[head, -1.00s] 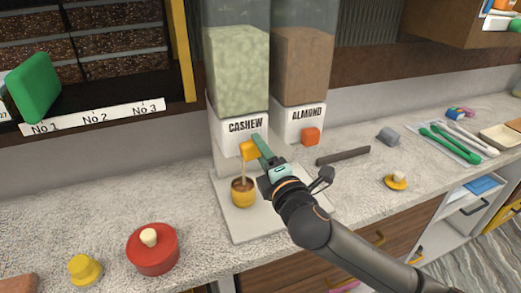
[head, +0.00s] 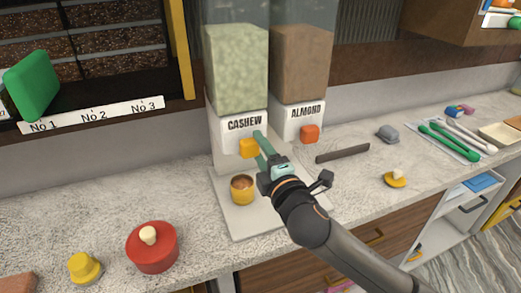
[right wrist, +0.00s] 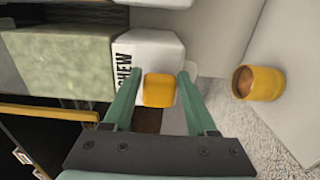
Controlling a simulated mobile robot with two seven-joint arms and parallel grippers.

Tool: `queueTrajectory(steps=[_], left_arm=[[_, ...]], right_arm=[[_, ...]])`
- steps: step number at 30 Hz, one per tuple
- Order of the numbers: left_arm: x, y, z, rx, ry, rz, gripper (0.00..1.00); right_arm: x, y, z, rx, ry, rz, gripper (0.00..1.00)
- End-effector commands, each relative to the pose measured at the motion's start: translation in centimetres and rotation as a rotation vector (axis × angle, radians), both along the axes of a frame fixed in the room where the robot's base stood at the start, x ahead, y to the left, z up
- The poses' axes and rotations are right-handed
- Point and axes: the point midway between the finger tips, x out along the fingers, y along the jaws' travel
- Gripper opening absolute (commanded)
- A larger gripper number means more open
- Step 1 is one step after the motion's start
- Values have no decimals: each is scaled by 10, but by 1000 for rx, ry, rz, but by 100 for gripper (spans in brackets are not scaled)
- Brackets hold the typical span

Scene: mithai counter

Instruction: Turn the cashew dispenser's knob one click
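The cashew dispenser (head: 235,128) stands at the back of the counter, labelled CASHEW, with pale green contents in its clear hopper. Its orange-yellow knob (head: 249,148) is on the front and looks square-on. My right gripper (head: 259,144) is at the knob. In the right wrist view the knob (right wrist: 160,90) sits between the two green fingers, with a narrow gap on each side, so the gripper looks open around it. A yellow cup (head: 242,190) stands below the knob with brown contents; it also shows in the right wrist view (right wrist: 262,83). My left gripper is not in view.
The almond dispenser (head: 303,122) with an orange knob (head: 310,133) stands close on the right. A dark bar (head: 342,154) lies beside it. A red lidded pot (head: 152,248) and a yellow knobbed piece (head: 84,268) are at the front left.

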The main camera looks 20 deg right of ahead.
Motion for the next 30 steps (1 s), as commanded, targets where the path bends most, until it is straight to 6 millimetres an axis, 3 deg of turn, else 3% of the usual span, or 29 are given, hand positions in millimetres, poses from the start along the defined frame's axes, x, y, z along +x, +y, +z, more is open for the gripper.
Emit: queueTrajectory(steps=[6,17,23,30], left_arm=[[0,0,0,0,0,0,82],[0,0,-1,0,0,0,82],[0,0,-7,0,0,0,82],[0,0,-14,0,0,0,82]], right_arm=[[0,0,0,-1,0,0,82],[-7,0,-1,0,1,1,82],[-38,-1,-3,-1,2,2,82],[-90,-2,-3,0,3,4,82]])
